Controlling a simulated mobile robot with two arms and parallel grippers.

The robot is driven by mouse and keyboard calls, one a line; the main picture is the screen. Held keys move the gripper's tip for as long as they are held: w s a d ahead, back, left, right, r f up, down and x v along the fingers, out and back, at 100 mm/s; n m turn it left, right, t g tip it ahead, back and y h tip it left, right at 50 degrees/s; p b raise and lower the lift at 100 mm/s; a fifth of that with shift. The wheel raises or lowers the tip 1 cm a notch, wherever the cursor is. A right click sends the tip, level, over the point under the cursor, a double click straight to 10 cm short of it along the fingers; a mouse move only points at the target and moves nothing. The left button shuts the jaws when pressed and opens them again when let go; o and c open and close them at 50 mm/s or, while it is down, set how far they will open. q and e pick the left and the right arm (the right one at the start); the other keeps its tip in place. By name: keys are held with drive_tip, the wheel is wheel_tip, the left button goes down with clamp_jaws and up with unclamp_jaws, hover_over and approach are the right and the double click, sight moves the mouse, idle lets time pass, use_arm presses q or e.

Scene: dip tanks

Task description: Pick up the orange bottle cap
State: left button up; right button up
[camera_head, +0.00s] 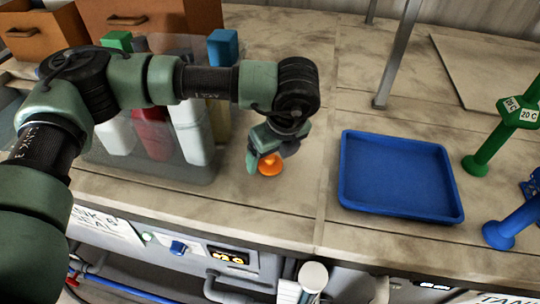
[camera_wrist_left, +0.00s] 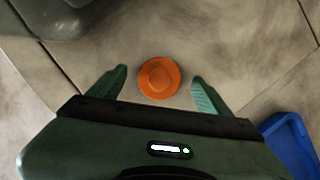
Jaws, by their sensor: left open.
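The orange bottle cap (camera_head: 270,166) lies on the worktop between the clear bin and the blue tray, partly hidden by my left gripper in the head view. It is round with a raised centre, and shows whole in the left wrist view (camera_wrist_left: 159,77). My left gripper (camera_head: 267,163) points down over the cap. In the left wrist view its fingers (camera_wrist_left: 162,88) are spread, one on each side of the cap, with a gap on both sides. They hold nothing. My right gripper is not in view.
A blue tray (camera_head: 400,207), empty, stands to the right. A clear bin (camera_head: 170,172) with several bottles stands to the left, under my left arm. A metal post (camera_head: 398,55) rises behind. Green (camera_head: 488,150) and blue (camera_head: 512,226) stands are at the right edge.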

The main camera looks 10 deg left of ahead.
use_arm(q)
drive_tip(key=shift+w+a+f, duration=0.1)
drive_tip(key=shift+f, duration=0.25)
drive_tip(key=c, duration=1.4)
drive_tip(key=shift+r, duration=0.1)
